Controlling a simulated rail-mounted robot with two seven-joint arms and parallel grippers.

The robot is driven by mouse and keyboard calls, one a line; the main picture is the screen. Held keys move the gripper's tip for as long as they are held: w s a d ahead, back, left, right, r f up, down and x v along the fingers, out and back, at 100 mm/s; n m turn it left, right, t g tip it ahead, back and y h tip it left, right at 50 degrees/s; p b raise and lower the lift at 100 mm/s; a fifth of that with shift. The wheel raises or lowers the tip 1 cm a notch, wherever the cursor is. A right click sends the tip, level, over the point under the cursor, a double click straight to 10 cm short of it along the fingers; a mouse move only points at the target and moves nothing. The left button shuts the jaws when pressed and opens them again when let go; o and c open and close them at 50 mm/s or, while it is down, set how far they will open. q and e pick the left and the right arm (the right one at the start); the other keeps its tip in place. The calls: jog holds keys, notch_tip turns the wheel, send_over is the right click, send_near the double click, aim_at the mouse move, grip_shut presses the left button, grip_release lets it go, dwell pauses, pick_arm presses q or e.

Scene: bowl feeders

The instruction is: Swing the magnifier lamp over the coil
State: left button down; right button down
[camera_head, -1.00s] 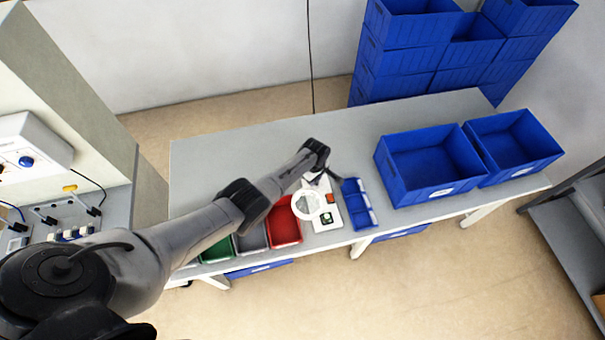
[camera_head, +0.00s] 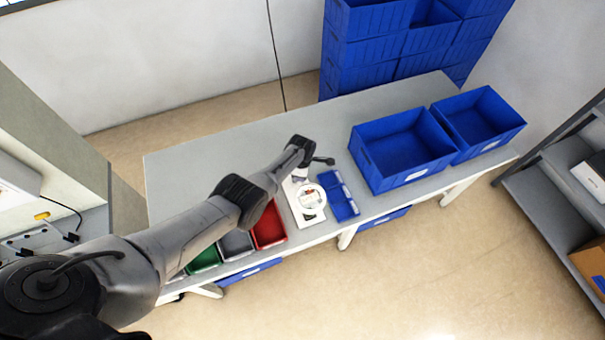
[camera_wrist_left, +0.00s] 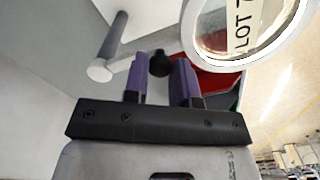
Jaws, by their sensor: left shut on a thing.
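The magnifier lamp's white ring (camera_head: 311,196) is over a white board (camera_head: 297,212) on the bench in the head view. In the left wrist view the ring (camera_wrist_left: 280,52) is at the upper right, with "LOT" lettering seen through the lens. My left gripper (camera_wrist_left: 162,78) has its two purple fingers shut on a dark knob (camera_wrist_left: 160,63) beside the ring. In the head view its fingers are largely hidden by my wrist. A small reddish part shows through the ring; I cannot make out the coil clearly. My right gripper is not in view.
Red (camera_head: 269,228), grey (camera_head: 235,245) and green (camera_head: 204,260) bins stand left of the board. A small blue divided tray (camera_head: 338,198) is close on its right. Two large blue crates (camera_head: 402,150) stand further right. The bench's back left (camera_head: 190,165) is clear.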

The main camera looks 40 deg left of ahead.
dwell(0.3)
pick_arm(q)
jog(key=c, duration=1.1)
grip_release()
jog(key=shift+c, duration=0.2)
jog(key=shift+o, duration=1.1)
notch_tip(320, 180, up, 6)
jog(key=p, duration=0.3)
jog(key=shift+f+p, duration=0.15)
jog(key=shift+p, duration=0.25)
notch_tip(320, 180, up, 8)
jog(key=p, duration=0.1)
